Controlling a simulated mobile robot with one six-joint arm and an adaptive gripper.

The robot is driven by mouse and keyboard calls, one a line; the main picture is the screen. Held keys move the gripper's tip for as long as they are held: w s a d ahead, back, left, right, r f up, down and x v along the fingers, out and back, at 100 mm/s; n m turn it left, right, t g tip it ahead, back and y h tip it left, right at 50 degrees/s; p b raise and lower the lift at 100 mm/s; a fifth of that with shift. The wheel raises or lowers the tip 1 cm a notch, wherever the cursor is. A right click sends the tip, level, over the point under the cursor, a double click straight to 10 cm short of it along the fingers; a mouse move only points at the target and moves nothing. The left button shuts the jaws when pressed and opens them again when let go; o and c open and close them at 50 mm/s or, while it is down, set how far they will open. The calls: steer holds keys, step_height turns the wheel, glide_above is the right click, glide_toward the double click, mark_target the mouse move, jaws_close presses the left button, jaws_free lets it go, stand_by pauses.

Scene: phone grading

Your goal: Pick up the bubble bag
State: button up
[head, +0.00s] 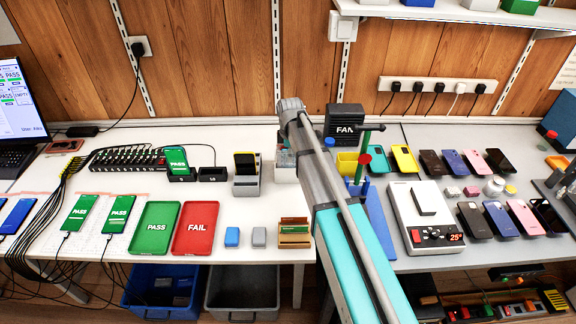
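I cannot make out a bubble bag for certain in the head view. A small pale container (285,172) with greyish contents stands partly behind my arm, and I cannot tell what it holds. My arm rises from the lower right to a grey joint near the back of the table. My gripper cannot be made out, and the arm hides part of the table middle.
A green PASS tray (155,249) and red FAIL tray (197,249) lie at the left front. Right of my arm are a white heating plate (404,203) and several phones. A black fan box (345,119) stands behind. Blue (140,308) and grey (243,315) bins sit below.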

jaws_close()
steer(key=shift+r, duration=0.15)
